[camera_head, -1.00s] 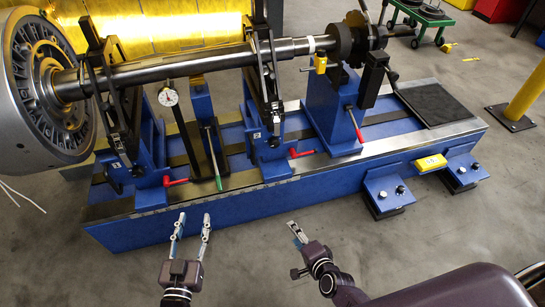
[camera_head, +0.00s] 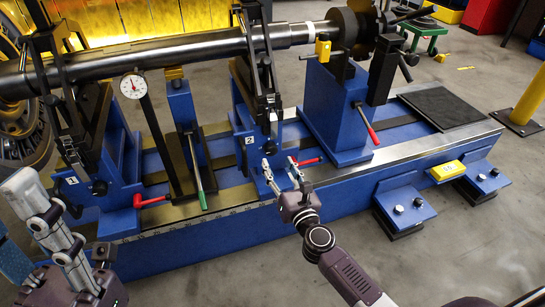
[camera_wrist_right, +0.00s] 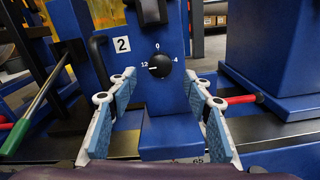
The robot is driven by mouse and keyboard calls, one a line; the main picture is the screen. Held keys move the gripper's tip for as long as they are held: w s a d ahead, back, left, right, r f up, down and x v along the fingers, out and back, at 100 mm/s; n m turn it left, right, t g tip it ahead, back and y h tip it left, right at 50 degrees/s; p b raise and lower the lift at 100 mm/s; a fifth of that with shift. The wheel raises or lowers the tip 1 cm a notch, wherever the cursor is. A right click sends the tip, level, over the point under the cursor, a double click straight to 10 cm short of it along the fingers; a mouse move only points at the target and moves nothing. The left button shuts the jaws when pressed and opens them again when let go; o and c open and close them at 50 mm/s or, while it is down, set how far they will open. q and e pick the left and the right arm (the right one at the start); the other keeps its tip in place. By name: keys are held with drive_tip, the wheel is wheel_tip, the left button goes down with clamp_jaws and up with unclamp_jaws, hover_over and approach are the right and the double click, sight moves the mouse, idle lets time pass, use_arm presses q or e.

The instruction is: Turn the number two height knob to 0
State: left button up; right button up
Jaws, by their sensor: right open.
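The number two height knob (camera_wrist_right: 160,65) is a round black dial on a blue support. It shows in the right wrist view, just right of a white "2" plate (camera_wrist_right: 122,44). In the head view my right gripper (camera_head: 280,162) is in front of the number two support (camera_head: 245,120). My left gripper (camera_head: 42,218) is at the lower left; its jaw opening is unclear.
A red-handled lever (camera_wrist_right: 240,99) is right of the right gripper, and a green-handled lever (camera_wrist_right: 28,125) is to its left. The blue machine base (camera_head: 330,195) runs below. A shaft (camera_head: 150,55) lies overhead across the supports.

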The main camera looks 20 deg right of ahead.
sight(272, 152)
drive_tip(key=w, duration=0.4)
drive_tip(key=shift+b, duration=0.35)
drive_tip(key=shift+w+a, duration=0.1)
drive_tip(key=shift+w, duration=0.6)
drive_tip(key=shift+c, duration=0.2)
drive_tip(key=c, duration=1.1)
drive_tip(key=shift+n, duration=0.3)
